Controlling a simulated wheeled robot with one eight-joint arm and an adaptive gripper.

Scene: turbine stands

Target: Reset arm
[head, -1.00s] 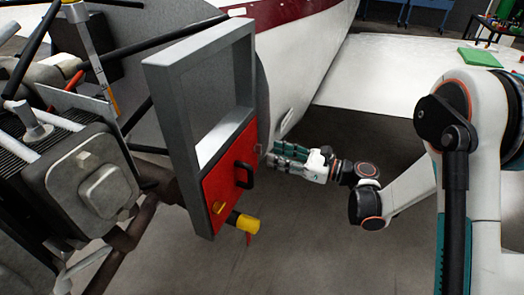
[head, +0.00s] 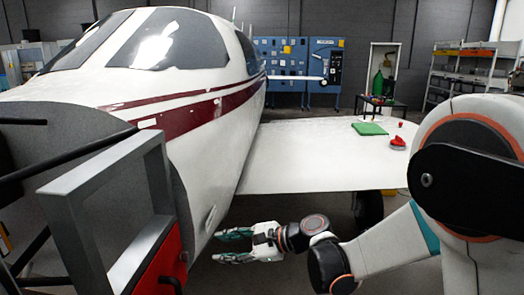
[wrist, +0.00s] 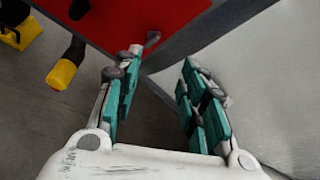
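My gripper (head: 234,246) is in the lower middle of the head view, to the right of the grey metal frame and its red panel. In the wrist view my gripper (wrist: 160,75) has its teal fingers apart, with nothing between them. The red panel (wrist: 130,25) is beyond the fingertips there, and its edge shows in the head view (head: 165,262). My arm reaches in from the right of the head view.
The grey frame (head: 88,250) stands at the left beside the white aircraft (head: 200,95). The wing (head: 290,165) holds a green item (head: 369,129) and a red item (head: 398,142). A yellow-ended part (wrist: 61,75) sticks out near the panel. Blue cabinets and shelves stand far back.

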